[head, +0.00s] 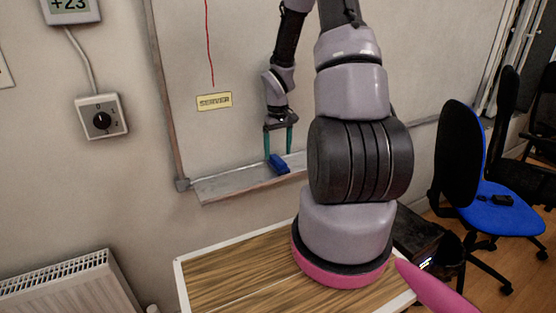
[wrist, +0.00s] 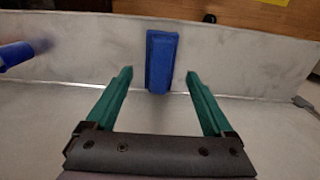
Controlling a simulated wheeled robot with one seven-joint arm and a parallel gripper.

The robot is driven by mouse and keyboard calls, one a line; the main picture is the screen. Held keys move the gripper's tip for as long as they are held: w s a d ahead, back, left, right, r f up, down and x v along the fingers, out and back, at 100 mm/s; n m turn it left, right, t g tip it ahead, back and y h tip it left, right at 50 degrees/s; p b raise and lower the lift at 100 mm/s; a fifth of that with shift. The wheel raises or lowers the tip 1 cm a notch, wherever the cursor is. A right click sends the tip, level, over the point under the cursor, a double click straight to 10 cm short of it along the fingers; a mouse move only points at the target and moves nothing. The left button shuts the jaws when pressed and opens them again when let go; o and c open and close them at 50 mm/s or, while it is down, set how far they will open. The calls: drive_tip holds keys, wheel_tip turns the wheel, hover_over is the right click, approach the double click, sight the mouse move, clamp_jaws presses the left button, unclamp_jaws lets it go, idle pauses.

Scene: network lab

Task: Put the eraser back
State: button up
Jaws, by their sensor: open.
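The blue eraser (head: 278,164) lies on the whiteboard's ledge (head: 232,186) in the head view. In the wrist view the eraser (wrist: 161,60) lies on the pale ledge (wrist: 245,62), just beyond the fingertips and between their lines. My gripper (head: 278,152) is at the ledge, in front of the whiteboard (head: 240,60). In the wrist view my gripper (wrist: 158,73) has its two green fingers wide apart, with nothing held between them. Whether a finger touches the eraser cannot be told.
A blue marker-like object (wrist: 25,52) lies on the ledge at left in the wrist view. A small grey object (wrist: 305,104) is at the right. A wood-topped table (head: 225,272) stands below the board.

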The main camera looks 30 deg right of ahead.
wheel_tip(320, 180, up, 7)
wheel_tip(320, 180, up, 9)
drive_tip(key=m+t, duration=0.1)
hover_over(278, 159)
drive_tip(key=s+a, duration=0.2)
drive_tip(key=a, duration=0.1)
drive_tip(key=s+a+r+m+t, duration=0.1)
drive_tip(key=s+a+r+t, duration=0.1)
drive_tip(key=s+r, duration=0.4)
drive_tip(key=s+a+r+m+t+y, duration=0.1)
drive_tip(key=s+a+r+t, duration=0.1)
drive_tip(key=s+a+r, duration=0.3)
drive_tip(key=s+a+r+m+t+y, duration=0.1)
drive_tip(key=s+a+r+t, duration=0.1)
drive_tip(key=s+r, duration=0.4)
wheel_tip(278, 159, up, 2)
drive_tip(key=shift+s+a+r+m, duration=0.1)
drive_tip(key=shift+s+a+m, duration=0.2)
drive_tip(key=shift+a, duration=0.35)
